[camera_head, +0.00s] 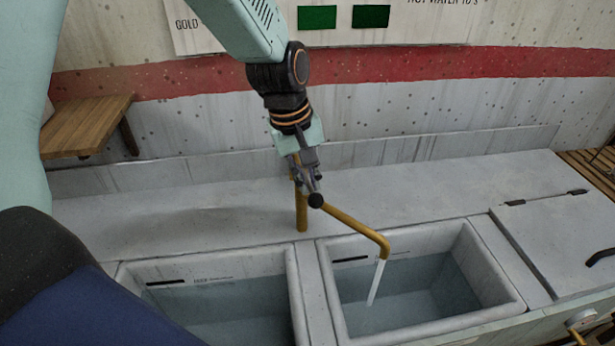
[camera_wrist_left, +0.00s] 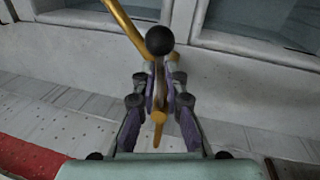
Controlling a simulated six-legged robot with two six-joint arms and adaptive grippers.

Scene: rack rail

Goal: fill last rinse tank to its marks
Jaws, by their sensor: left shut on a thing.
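A brass tap with a swivel spout (camera_head: 352,224) stands behind the two sunken tanks. Its spout reaches over the right tank (camera_head: 512,290), and a thin stream of water (camera_head: 376,283) falls into it. The right tank holds water below the dark mark (camera_head: 350,259) on its back wall. The left tank (camera_head: 296,285) also holds water, below its own dark mark (camera_head: 168,283). My left gripper (camera_head: 308,178) is shut on the tap lever, whose black knob (camera_head: 316,201) sticks out. The left wrist view shows the knob (camera_wrist_left: 160,40) beyond the fingers (camera_wrist_left: 158,92). My right gripper is out of view.
A closed lid (camera_head: 560,235) with a dark handle lies right of the tanks. A brass fitting (camera_head: 582,320) is on the front at lower right. A wooden shelf (camera_head: 85,125) is on the left wall. The counter behind the tanks is clear. Two green panels (camera_head: 317,17) hang above.

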